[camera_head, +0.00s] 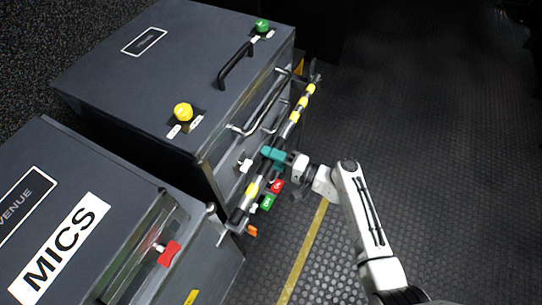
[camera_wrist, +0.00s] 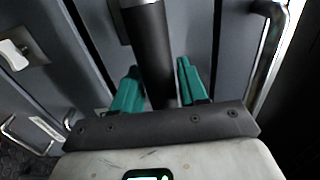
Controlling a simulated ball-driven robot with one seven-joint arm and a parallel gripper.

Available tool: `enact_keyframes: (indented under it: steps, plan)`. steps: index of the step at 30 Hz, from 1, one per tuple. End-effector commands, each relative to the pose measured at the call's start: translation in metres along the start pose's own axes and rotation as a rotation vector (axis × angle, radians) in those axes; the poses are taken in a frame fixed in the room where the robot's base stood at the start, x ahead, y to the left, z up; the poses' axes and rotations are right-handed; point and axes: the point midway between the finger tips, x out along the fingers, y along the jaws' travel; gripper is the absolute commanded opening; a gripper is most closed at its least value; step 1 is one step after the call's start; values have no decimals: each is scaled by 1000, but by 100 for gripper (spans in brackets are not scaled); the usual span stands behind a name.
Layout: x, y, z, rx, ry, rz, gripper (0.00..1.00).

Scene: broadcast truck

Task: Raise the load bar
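The load bar (camera_head: 294,116) is a long dark bar with yellow bands. It runs at a slant in the head view, along the front of the grey cases. My gripper (camera_head: 272,156) is at the bar, around its middle, with teal fingers. In the wrist view the dark bar (camera_wrist: 152,50) passes between the two teal fingers of my gripper (camera_wrist: 158,90). The fingers stand apart on either side of it, with a narrow gap visible on the right. Contact on the left side is unclear. The far side of the bar is hidden.
A large grey case (camera_head: 150,75) has yellow and green knobs on top and metal handles (camera_head: 270,105) behind the bar. A case labelled MICS (camera_head: 100,225) stands at lower left. Green and red tags (camera_head: 272,193) sit near the bar's lower end. The ribbed floor (camera_head: 420,130) at right is clear.

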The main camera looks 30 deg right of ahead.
Motion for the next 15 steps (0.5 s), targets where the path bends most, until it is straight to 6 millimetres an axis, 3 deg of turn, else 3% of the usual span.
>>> enact_keyframes:
  steps: [2,12,15]
  plan:
    - [0,0,0,0,0,0,34]
    - [0,0,0,0,0,0,2]
    - [0,0,0,0,0,1,0]
